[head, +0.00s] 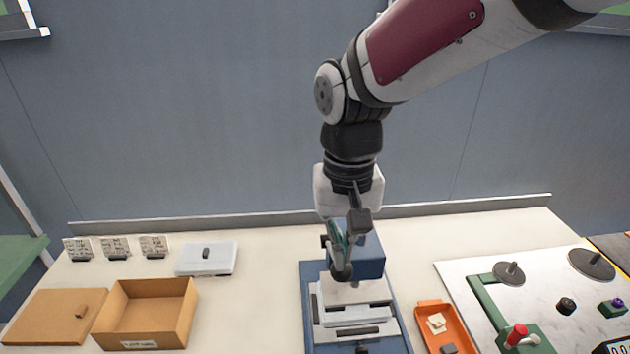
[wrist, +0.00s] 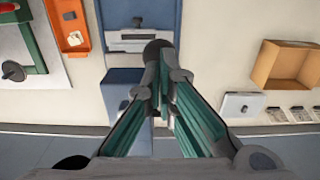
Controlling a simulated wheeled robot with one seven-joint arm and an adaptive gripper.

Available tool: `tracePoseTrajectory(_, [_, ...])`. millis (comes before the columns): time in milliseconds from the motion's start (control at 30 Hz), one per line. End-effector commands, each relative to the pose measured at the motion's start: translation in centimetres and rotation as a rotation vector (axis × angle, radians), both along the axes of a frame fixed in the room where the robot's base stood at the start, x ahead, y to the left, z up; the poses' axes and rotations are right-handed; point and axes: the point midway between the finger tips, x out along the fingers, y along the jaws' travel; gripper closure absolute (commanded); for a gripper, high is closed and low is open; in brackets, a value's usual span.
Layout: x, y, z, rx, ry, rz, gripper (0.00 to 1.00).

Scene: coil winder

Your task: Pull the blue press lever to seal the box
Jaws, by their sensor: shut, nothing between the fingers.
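The blue press (head: 394,322) stands at the front middle of the table and shows in the wrist view (wrist: 122,87). A light grey box-like part (head: 352,313) sits in its bed under the blue head (head: 371,262). My gripper (head: 341,258) is shut and empty, pointing down at the press head's left side. A dark round knob (wrist: 157,47) shows right at its fingertips (wrist: 165,76) in the wrist view; it may be the lever's end. Whether the fingers touch it I cannot tell. The lever's blue arm is not clearly visible, hidden by my gripper.
Left are an open cardboard box (head: 146,308), a brown lid (head: 50,317) and a white flat lid (head: 206,259). Right are an orange tray (head: 440,325) and a white winder board (head: 535,285) with a red-knobbed crank (head: 517,334). Table between box and press is clear.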

Motion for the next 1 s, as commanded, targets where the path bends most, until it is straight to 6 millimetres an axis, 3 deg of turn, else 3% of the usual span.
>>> tracePoseTrajectory(1000, [-1.1,0.0,-2.1,0.000,0.000,-0.001,1.00])
